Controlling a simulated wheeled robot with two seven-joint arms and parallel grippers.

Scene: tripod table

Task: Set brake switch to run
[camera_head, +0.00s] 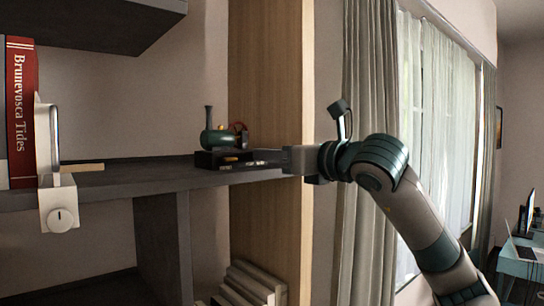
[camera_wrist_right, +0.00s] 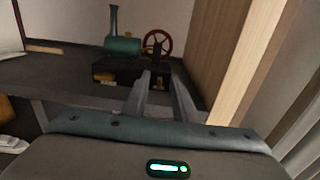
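A small model steam engine (camera_head: 222,138) stands on the dark shelf, with a green boiler, a tall chimney and a red flywheel on a black base. It also shows in the right wrist view (camera_wrist_right: 124,46), with the red spoked flywheel (camera_wrist_right: 157,42) at its right. Small yellow parts (camera_wrist_right: 106,78) sit on the front of the base; I cannot tell which part is the brake switch. My right gripper (camera_head: 268,157) reaches in from the right to the base's right end. In the wrist view its fingers (camera_wrist_right: 163,74) are apart, just in front of the base below the flywheel; contact is unclear. My left gripper is out of view.
The shelf (camera_head: 130,181) ends at a wooden side panel (camera_head: 265,90) close to my right gripper. A white device with a round knob (camera_head: 60,218) and a red book (camera_head: 21,110) stand at the left. Books (camera_head: 248,284) lie below.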

